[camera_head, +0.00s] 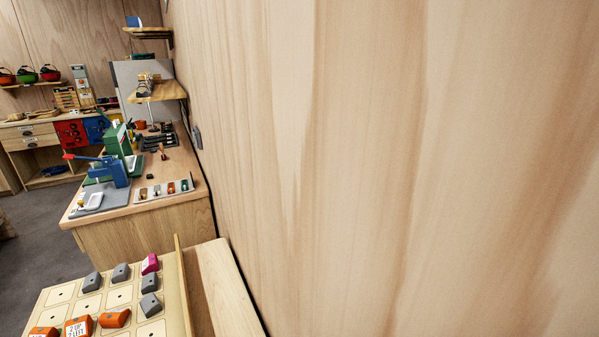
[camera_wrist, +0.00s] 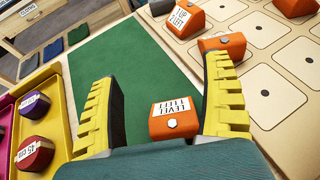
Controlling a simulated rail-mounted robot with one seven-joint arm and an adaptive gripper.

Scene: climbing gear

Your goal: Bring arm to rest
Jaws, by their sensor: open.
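My gripper (camera_wrist: 160,72) shows in the wrist view, with its yellow-ridged fingers spread wide and apart. An orange block labelled "LEVEL 1 LEFT" (camera_wrist: 172,122) lies on a green mat (camera_wrist: 135,62) and appears between the fingers in the picture. Neither finger is seen touching it; how far below the fingers it lies I cannot tell. My arm and gripper do not show in the head view.
A board with marked squares (camera_wrist: 262,55) holds orange blocks; it also shows in the head view (camera_head: 118,297). A yellow tray (camera_wrist: 40,115) with purple and red holds is at left. A wooden wall (camera_head: 390,160) fills the head view's right. A workbench (camera_head: 150,235) stands behind the board.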

